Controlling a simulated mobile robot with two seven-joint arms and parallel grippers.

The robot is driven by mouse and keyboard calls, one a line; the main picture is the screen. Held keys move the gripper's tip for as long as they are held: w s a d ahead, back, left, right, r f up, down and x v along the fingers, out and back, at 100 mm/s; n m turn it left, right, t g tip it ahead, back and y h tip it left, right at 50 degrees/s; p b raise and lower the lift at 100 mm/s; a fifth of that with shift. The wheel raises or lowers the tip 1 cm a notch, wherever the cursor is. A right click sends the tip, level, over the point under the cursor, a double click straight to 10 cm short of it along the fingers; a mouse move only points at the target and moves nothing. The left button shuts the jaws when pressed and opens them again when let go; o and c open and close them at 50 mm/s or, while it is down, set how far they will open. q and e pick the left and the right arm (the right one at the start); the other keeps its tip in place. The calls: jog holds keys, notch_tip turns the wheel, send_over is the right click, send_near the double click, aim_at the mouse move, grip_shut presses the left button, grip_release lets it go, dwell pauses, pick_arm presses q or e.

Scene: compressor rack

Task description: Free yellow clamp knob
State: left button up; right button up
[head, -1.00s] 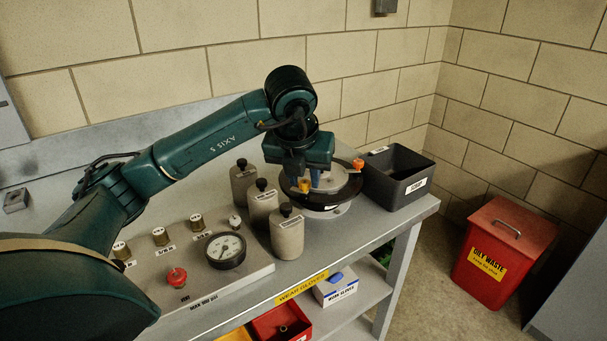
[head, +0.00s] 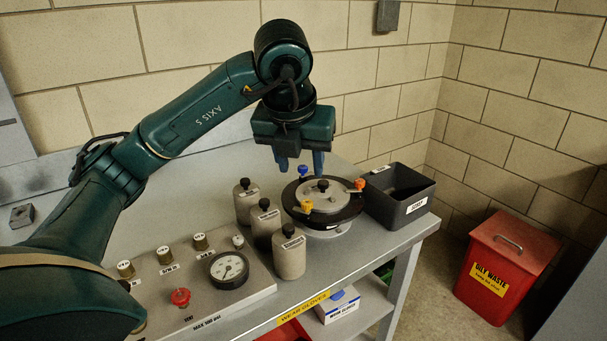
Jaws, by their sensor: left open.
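The yellow clamp knob (head: 307,206) sits on the front left rim of the round black-rimmed lid (head: 325,213). A blue knob (head: 303,171) is at the lid's back left and an orange knob (head: 360,184) at its right. A black knob (head: 322,185) stands at the lid's centre. My left gripper (head: 301,164) is open and empty, pointing down above the back of the lid, with its blue fingers apart. It is clear of the yellow knob. My right gripper is not in view.
Several grey bottles with black caps (head: 289,253) stand left of the lid. A dark open bin (head: 400,205) stands close on its right. A panel with a gauge (head: 229,268) and a red knob (head: 181,297) is at front left. A red waste bin (head: 500,270) stands on the floor.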

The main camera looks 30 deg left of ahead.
pick_arm(q)
jog(key=v, duration=0.3)
jog(key=shift+p, duration=0.3)
jog(key=shift+f, duration=0.1)
